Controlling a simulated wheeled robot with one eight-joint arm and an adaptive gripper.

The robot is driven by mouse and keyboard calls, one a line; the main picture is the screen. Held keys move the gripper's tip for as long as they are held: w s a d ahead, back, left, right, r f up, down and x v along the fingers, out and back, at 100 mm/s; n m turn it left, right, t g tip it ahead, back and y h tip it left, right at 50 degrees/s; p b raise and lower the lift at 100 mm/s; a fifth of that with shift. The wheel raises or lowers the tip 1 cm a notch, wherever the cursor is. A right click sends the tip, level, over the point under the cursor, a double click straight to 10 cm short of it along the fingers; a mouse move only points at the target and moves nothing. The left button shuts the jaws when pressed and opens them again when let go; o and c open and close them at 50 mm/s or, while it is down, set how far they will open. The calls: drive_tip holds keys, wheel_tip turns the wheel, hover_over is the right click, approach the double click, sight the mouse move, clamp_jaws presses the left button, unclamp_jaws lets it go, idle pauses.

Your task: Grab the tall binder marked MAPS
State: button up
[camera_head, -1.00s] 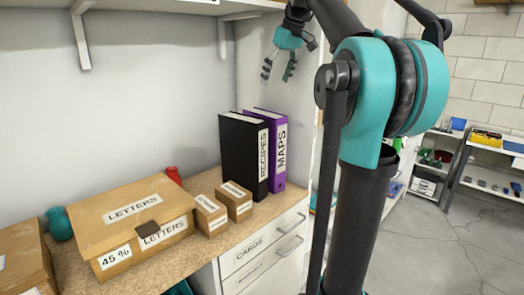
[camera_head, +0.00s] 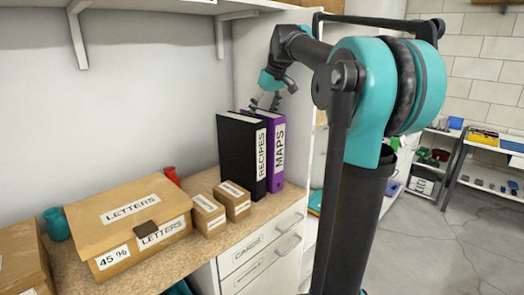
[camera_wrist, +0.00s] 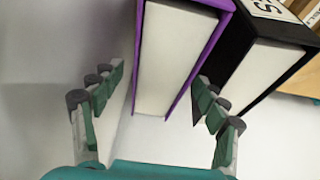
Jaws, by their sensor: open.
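The purple MAPS binder (camera_head: 278,150) stands upright on the wooden counter, its white spine label facing forward. Close on its left stands the black RECIPES binder (camera_head: 240,150). My gripper (camera_head: 265,104) is open and empty, pointing down at the top of the purple binder. In the wrist view the purple binder (camera_wrist: 172,60) lies between the spread fingers of my gripper (camera_wrist: 152,85). One finger is on the wall side of it; the other is near the gap beside the black binder (camera_wrist: 262,65). I cannot tell whether either finger touches a binder.
Two small cardboard boxes (camera_head: 208,214) and a large LETTERS box (camera_head: 130,215) stand on the counter (camera_head: 190,245) to the left. A red vase (camera_head: 171,175) and a teal vase (camera_head: 56,224) are behind. A white side panel (camera_head: 298,100) rises right of the binders.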

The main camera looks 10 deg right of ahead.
drive_tip(key=shift+w+f, duration=0.15)
drive_tip(key=shift+f, duration=0.2)
drive_tip(key=shift+f, duration=0.25)
idle(0.4)
drive_tip(key=shift+c, duration=0.5)
clamp_jaws()
